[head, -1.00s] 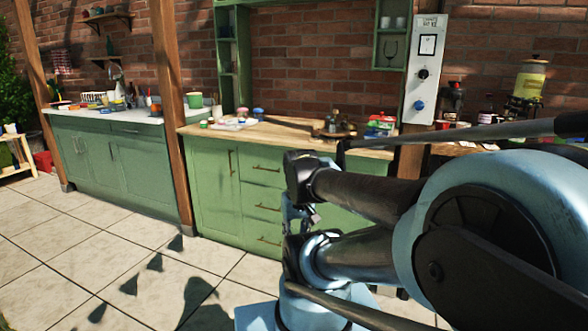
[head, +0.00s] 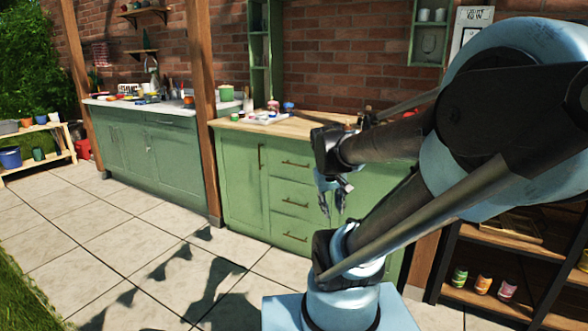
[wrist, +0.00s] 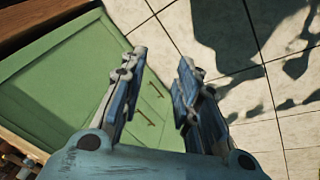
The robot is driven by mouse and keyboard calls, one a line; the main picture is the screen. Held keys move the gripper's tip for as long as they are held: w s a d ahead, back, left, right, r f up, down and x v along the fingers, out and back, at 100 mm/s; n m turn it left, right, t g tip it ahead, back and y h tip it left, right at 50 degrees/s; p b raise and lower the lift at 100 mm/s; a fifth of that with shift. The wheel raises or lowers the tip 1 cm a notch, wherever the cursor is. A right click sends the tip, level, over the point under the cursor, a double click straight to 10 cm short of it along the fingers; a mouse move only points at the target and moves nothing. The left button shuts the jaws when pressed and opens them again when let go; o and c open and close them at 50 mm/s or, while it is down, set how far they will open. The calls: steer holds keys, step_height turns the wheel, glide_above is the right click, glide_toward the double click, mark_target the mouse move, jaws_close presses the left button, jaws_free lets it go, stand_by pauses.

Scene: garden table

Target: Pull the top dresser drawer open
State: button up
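The green dresser (head: 241,180) has a door at left and a column of drawers at right. The top drawer (head: 275,165) is closed, with a thin brass bar handle (head: 296,164). My gripper (head: 334,212) points downward in front of the drawers, apart from them, to the right of the top handle in the head view. Its fingers are open and empty. In the wrist view the gap between the fingertips (wrist: 161,70) is clear. The green dresser front (wrist: 60,85) lies at left there, with two handles beside the left finger; I cannot tell which drawers they belong to.
The wooden worktop (head: 290,125) holds small items. A wooden post (head: 205,100) stands left of the dresser, with another green cabinet (head: 180,160) beyond. A dark shelf (head: 500,262) with pots is at right. The tiled floor (head: 100,225) in front is clear.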

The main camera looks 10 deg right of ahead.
steer(key=w+r+n+t+h, duration=0.3)
steer(key=w+n+t+h, duration=0.15)
steer(key=w, duration=2.55)
steer(key=w+a+f+n+t+h, duration=0.1)
steer(key=w+a+f+n+t, duration=0.2)
steer(key=w+a+f, duration=0.5)
steer(key=w+a+f+n+t+h, duration=0.2)
steer(key=w+a+f, duration=0.25)
steer(key=w, duration=0.85)
steer(key=x, duration=1.6)
steer(key=shift+w+r, duration=0.3)
steer(key=shift+w, duration=0.25)
steer(key=shift+c, duration=0.5)
jaws_close()
